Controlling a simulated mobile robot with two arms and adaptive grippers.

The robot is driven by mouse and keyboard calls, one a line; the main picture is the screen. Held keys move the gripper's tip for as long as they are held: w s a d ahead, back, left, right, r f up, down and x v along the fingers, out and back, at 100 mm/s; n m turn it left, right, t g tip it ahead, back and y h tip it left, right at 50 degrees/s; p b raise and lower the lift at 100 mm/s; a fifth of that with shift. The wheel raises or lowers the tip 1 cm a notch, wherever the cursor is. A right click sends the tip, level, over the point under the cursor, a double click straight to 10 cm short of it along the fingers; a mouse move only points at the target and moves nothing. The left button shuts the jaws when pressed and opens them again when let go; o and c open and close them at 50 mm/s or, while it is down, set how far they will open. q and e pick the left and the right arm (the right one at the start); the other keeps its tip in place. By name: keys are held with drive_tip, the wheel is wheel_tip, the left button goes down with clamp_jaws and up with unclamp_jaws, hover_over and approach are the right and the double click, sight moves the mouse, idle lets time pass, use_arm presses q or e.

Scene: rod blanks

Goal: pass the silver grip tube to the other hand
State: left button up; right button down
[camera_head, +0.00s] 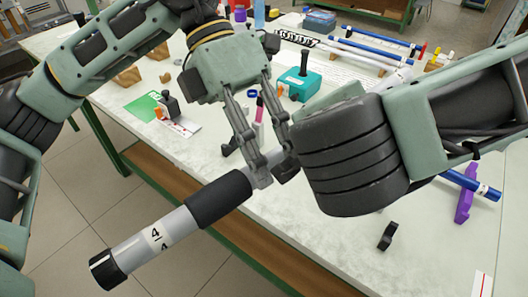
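The silver grip tube (180,226) has a black sleeve, a black end cap at lower left and a label reading 4/4. It slants from lower left up to the middle, in front of the table's near edge. My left gripper (273,170) reaches down from above. Its two fingers are closed around the silver part just right of the black sleeve, and the tube is held in the air. My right arm comes in from the right, and its thick black wrist hides the area beside the tube's right end. My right gripper does not show.
The white table (330,242) carries a teal box with a black handle (300,78), blue rods on supports at the back, and a blue rod (470,184) on a purple holder (464,204) at right. A small black holder (388,237) stands near the front edge.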

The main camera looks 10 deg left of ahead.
use_arm(q)
clamp_jaws()
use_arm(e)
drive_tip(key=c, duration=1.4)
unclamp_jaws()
